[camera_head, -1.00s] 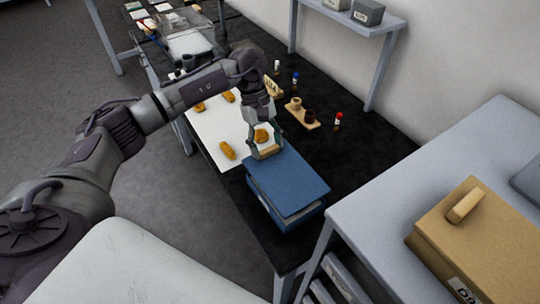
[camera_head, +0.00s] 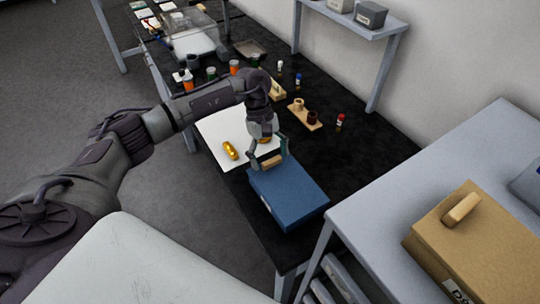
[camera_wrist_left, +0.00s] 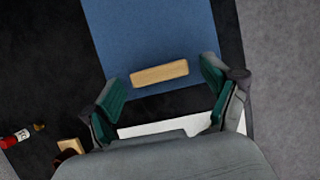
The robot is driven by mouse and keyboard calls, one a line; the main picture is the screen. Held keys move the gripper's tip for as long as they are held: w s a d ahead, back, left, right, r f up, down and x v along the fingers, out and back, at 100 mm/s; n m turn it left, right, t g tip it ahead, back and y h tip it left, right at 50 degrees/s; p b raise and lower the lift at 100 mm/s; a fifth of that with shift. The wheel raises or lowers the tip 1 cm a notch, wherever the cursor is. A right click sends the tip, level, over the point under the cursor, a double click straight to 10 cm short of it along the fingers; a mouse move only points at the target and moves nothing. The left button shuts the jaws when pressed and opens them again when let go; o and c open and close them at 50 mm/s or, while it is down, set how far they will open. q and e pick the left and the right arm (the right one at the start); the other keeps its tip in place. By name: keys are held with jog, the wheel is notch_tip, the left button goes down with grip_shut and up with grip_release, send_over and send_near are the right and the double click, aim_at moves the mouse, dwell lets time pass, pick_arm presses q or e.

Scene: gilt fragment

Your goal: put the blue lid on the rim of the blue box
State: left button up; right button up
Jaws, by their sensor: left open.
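The blue lid (camera_head: 292,192) lies flat on top of the blue box (camera_head: 299,220), its edges roughly in line with the box walls. A pale wooden handle (camera_head: 271,162) stands at the lid's far edge. My left gripper (camera_head: 269,157) is open, with its fingers on either side of the handle. In the left wrist view the handle (camera_wrist_left: 160,73) lies between the spread fingertips (camera_wrist_left: 162,80), with gaps at both ends. The lid (camera_wrist_left: 150,35) fills the upper middle there. The full rim contact is hidden. My right gripper is not in view.
A white sheet (camera_head: 220,126) with a gold fragment (camera_head: 230,150) lies beyond the box. A wooden holder (camera_head: 304,115) and a red-capped vial (camera_head: 340,121) are on the black table. A grey table (camera_head: 420,185) with a tan box (camera_head: 478,245) stands at the right.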

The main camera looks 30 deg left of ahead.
pick_arm(q)
jog(key=shift+w+a+r+b, duration=0.15)
jog(key=shift+r+b, duration=0.15)
jog(key=shift+r, duration=0.1)
jog(key=b+v, duration=0.3)
jog(key=v, duration=0.8)
jog(key=shift+b, duration=0.4)
